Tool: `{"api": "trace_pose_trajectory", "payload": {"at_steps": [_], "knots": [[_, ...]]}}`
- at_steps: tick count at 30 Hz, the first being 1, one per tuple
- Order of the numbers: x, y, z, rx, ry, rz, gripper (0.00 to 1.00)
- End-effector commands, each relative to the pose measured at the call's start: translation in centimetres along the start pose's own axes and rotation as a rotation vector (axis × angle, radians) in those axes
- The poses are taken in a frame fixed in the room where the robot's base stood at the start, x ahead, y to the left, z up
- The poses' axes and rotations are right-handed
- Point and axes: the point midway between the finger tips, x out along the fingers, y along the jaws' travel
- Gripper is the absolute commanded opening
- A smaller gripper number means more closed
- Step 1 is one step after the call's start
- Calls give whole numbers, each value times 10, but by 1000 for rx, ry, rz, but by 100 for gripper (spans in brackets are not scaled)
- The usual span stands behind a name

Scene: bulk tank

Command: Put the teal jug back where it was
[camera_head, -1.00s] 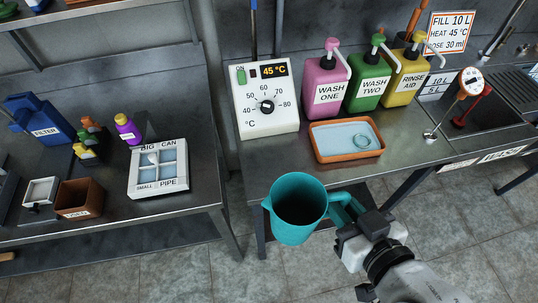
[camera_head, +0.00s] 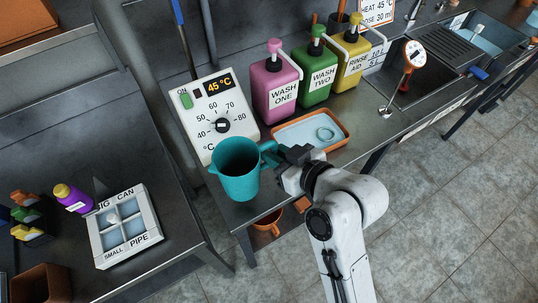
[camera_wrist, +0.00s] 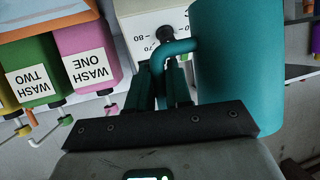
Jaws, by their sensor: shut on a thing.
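The teal jug (camera_head: 237,170) is upright in my gripper (camera_head: 285,158), in front of the white temperature dial box (camera_head: 215,110). My gripper is shut on the jug's handle from the right. In the head view the jug overlaps the front left part of the steel bench (camera_head: 245,210); I cannot tell whether its base touches the bench. In the wrist view the jug's wall (camera_wrist: 225,65) fills the right side, and its handle (camera_wrist: 178,48) runs between the fingers. The jug looks empty from above.
An orange-rimmed tray (camera_head: 345,137) with a teal ring lies right of my gripper. Pink (camera_head: 273,90), green and yellow pump bottles stand behind it. A lower bench at left holds a white sorting box (camera_head: 125,228). An orange-brown pot (camera_head: 268,222) sits below the bench.

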Motion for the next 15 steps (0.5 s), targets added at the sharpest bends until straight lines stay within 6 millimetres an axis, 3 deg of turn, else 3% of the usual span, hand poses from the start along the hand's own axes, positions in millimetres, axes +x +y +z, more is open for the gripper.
{"api": "trace_pose_trajectory", "payload": {"at_steps": [6, 15], "knots": [[33, 14, 21, 1, -2, -1, 0], [50, 22, 38, 3, -5, 0, 0]]}}
